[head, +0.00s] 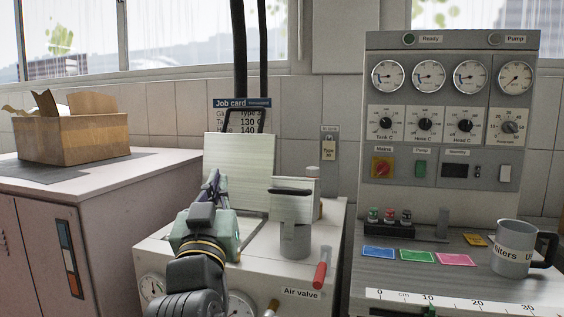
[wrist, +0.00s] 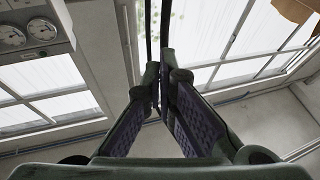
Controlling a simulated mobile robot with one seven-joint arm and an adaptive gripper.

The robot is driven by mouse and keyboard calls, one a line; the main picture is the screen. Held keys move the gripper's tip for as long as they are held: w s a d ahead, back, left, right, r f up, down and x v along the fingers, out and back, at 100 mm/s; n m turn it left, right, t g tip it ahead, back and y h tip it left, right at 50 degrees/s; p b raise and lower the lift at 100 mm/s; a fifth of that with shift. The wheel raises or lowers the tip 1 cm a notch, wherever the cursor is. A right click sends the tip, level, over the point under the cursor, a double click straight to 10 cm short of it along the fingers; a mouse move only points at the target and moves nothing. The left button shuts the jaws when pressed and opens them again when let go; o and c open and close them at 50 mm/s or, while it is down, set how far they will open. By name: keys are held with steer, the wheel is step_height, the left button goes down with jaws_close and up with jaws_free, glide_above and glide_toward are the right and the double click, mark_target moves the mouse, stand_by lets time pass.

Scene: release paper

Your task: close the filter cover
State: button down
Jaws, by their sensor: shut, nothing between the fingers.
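A pale ribbed panel (head: 240,165), which looks like the raised filter cover, stands nearly upright at the back of the white machine top (head: 322,235). My gripper (head: 213,180) is in front of the panel's left part and hides some of its lower left; I cannot tell whether they touch. In the wrist view my gripper (wrist: 162,82) has its two fingertips together with nothing between them. The wrist view looks up at windows and does not show the panel. Part of the machine top is hidden behind my arm.
A red-handled air valve lever (head: 320,275) is at the front. A control panel (head: 450,110) and a mug (head: 512,250) are on the right. A cardboard box (head: 72,135) sits left.

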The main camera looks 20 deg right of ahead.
steer(key=s+d+m+g+h+p, duration=0.15)
steer(key=d+m+g+h, duration=0.3)
steer(key=d, duration=0.75)
steer(key=shift+h, duration=0.45)
steer(key=p+x, duration=0.3)
steer(key=x, duration=0.6)
steer(key=shift+s+d, duration=0.1)
steer(key=shift+d, duration=0.1)
steer(key=f, duration=0.1)
steer(key=s+f, duration=0.1)
steer(key=a+f, duration=0.1)
steer(key=f, duration=0.1)
steer(key=shift+s, duration=0.25)
